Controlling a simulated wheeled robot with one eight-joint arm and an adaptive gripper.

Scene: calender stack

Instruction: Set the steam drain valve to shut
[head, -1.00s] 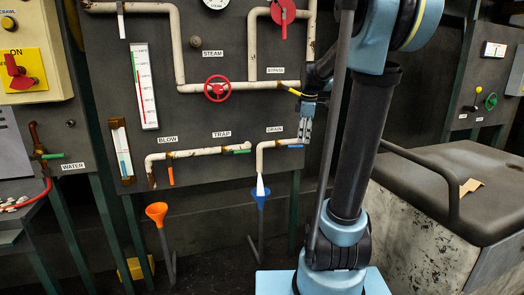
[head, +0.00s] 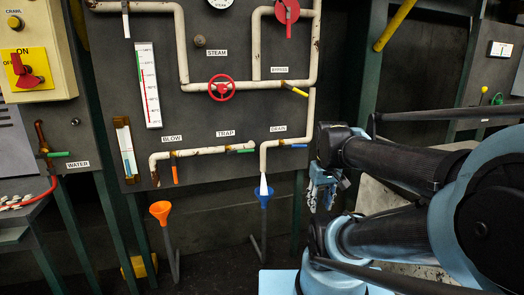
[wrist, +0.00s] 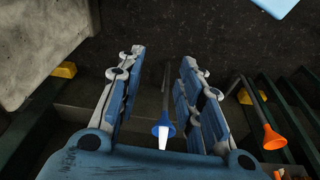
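The drain valve has a blue lever (head: 293,146) under the DRAIN label (head: 278,128) in the head view. The lever lies level, in line with the horizontal pipe. A white stream (head: 264,184) comes from the pipe's end into the blue funnel (head: 263,198). My gripper (head: 318,200) hangs below and to the right of the lever, apart from it, pointing down. In the wrist view its two fingers (wrist: 155,95) are spread with nothing held. The blue funnel (wrist: 165,129) and white stream show beyond them. The lever is not visible in the wrist view.
An orange lever (head: 175,174) and a green lever (head: 243,151) sit on the pipe to the left. A yellow lever (head: 295,91) and red handwheel (head: 222,88) are above. An orange funnel (head: 160,211) stands at lower left. My arm covers much of the right side.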

